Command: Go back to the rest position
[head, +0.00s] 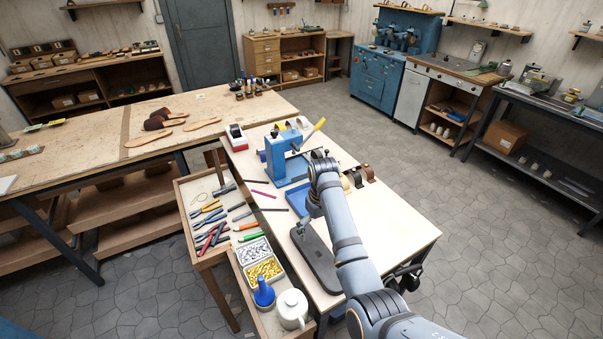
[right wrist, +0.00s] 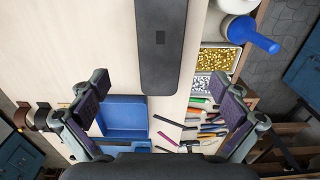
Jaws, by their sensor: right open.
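My right arm reaches over the light workbench (head: 400,222) from the lower right in the head view. My right gripper (right wrist: 163,105) is open and empty in the right wrist view, its two fingers wide apart above the bench top. It also shows partly in the head view (head: 306,219), much of it hidden by my own arm. Below it lie a blue tray (right wrist: 125,117) and a long dark plate (right wrist: 165,50). No contact with either shows. My left gripper is not in view.
A blue bench press (head: 281,158) stands just beyond the right gripper. To the left are a tool tray (head: 196,183) with pliers and hammer, bins of gold (head: 264,271) and silver (head: 254,250) pieces, a blue bottle (head: 263,292) and a white pot (head: 292,308). The bench's right side is mostly clear.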

